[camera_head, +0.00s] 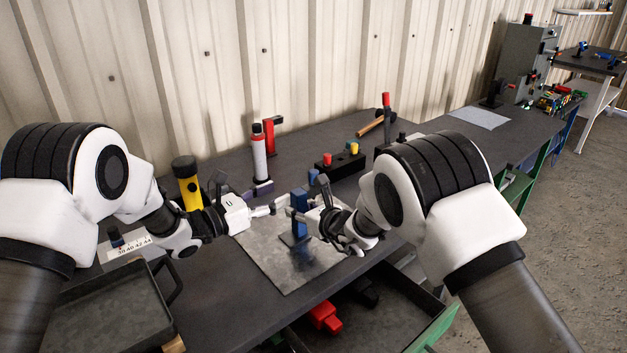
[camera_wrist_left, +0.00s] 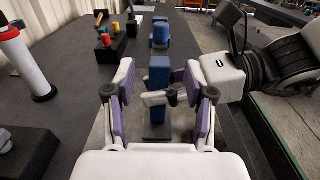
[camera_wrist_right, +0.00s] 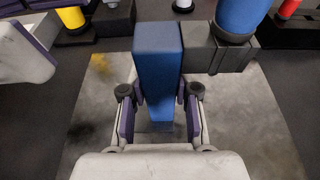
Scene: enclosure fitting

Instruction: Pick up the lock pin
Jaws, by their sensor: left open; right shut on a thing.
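A blue upright block (camera_head: 299,201) is above the grey metal sheet on the bench; I cannot tell for sure whether it is the lock pin. My right gripper (camera_wrist_right: 160,108) is shut on this blue block (camera_wrist_right: 158,62), which stands between its fingers. My left gripper (camera_head: 262,210) is open, to the left of the block and pointing at it. In the left wrist view the blue block (camera_wrist_left: 159,76) shows beyond the open left fingers (camera_wrist_left: 158,105), with part of the right gripper across it. The block's lower end is partly hidden.
A blue cylinder on a grey block (camera_wrist_right: 238,15) stands just behind. A white and red bottle (camera_head: 259,155) and a yellow cylinder (camera_head: 188,180) stand further back left. A black block with coloured knobs (camera_head: 340,162) is behind right. A dark tray (camera_head: 108,318) lies front left.

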